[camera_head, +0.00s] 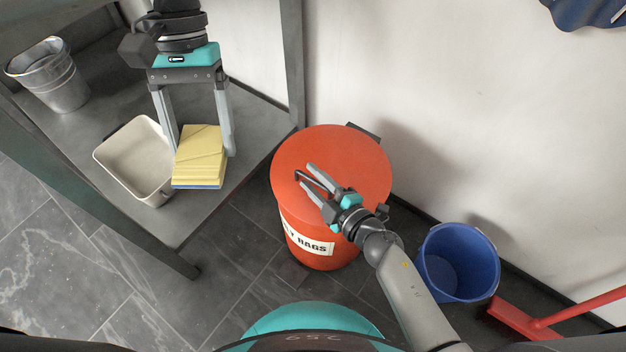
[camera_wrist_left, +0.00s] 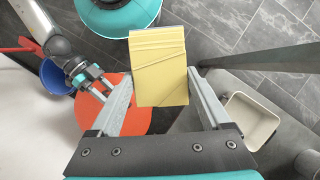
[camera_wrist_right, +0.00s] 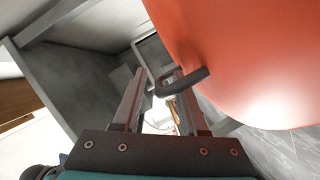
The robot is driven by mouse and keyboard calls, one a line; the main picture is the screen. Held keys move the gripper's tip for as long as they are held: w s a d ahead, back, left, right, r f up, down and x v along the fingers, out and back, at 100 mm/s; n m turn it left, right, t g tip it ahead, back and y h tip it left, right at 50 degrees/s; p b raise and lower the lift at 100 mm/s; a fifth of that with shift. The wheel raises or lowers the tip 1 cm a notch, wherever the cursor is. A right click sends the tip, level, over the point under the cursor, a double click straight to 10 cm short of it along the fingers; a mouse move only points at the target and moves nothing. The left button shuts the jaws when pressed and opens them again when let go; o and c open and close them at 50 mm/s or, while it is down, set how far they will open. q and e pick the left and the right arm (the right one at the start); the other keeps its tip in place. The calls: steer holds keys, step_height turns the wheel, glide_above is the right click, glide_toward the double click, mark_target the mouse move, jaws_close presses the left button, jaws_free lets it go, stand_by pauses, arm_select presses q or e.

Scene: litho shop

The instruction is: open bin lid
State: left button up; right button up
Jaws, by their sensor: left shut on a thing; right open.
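The red bin (camera_head: 295,230) stands on the floor with its round red lid (camera_head: 345,150) lying on top, shut. Its white label reads partly "RAGS". My right gripper (camera_head: 304,172) is open and low over the lid. In the right wrist view a dark loop handle (camera_wrist_right: 190,82) stands out from the red surface (camera_wrist_right: 245,60) at the right gripper's fingertips (camera_wrist_right: 160,75); I cannot tell whether they touch it.
A grey table (camera_head: 185,225) at left bears a cream tray (camera_head: 150,192) and a metal bucket (camera_head: 65,90). A blue bucket (camera_head: 450,270) and a red broom (camera_head: 520,318) stand right of the bin. A white wall (camera_head: 450,110) is behind.

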jaws_close()
stand_by(0.3)
stand_by(1.2)
